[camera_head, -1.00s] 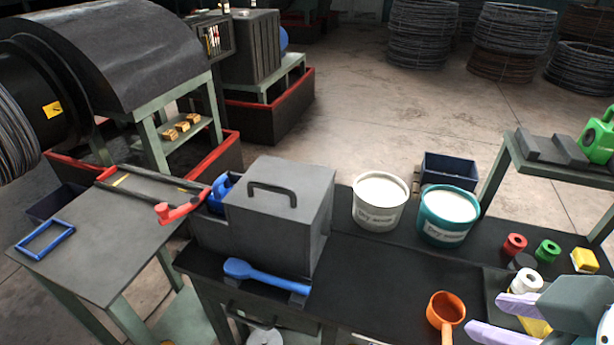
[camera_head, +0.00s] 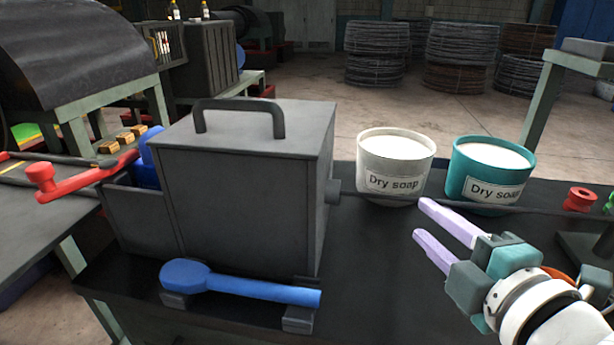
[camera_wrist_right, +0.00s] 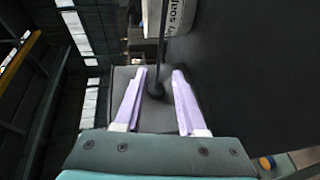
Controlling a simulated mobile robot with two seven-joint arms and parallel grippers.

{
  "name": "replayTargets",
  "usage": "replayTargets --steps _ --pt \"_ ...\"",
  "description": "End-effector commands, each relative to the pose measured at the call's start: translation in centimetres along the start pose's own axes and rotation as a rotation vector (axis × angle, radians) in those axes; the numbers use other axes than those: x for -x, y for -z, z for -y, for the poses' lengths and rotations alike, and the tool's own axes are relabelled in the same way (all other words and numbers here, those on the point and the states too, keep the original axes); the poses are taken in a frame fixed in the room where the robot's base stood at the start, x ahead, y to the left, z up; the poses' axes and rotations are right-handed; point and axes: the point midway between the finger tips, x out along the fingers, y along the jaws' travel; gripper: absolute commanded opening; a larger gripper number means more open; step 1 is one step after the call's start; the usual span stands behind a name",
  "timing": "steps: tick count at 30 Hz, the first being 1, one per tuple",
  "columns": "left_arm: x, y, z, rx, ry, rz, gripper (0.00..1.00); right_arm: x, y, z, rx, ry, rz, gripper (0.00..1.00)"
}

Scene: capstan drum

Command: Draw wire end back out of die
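A grey box with a top handle (camera_head: 245,140), apparently the die box, stands on the dark bench. A round outlet (camera_head: 334,191) projects from its right side. A thin dark wire (camera_head: 385,196) runs right from the outlet, past the front of the two buckets. My right gripper (camera_head: 421,219) is open and empty, to the right of the box, with its pale purple fingers pointing at it. In the right wrist view the outlet (camera_wrist_right: 156,88) shows between the open fingers (camera_wrist_right: 159,72), and the wire (camera_wrist_right: 162,40) extends upward. The die itself is hidden. My left gripper is not in view.
A white bucket (camera_head: 395,160) and a teal bucket (camera_head: 490,170), both labelled dry soap, stand behind the wire. A blue spoon-like tool (camera_head: 240,284) lies on supports before the box. A red-handled lever (camera_head: 85,180) is at left. Bench right of the spoon is clear.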

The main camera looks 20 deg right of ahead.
Motion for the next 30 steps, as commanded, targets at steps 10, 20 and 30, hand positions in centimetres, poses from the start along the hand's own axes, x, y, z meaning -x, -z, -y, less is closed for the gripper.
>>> replayTargets --steps 10,20,30 --pt "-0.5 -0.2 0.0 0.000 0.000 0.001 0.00 -6.2 0.0 -0.2 -0.002 -0.001 0.000 0.39" --pt "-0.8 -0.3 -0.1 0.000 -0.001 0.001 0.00 -8.8 0.0 -0.1 -0.002 0.001 0.000 0.39" --pt "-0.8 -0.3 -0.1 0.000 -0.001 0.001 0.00 -8.8 0.0 -0.1 -0.003 0.002 0.000 0.26"
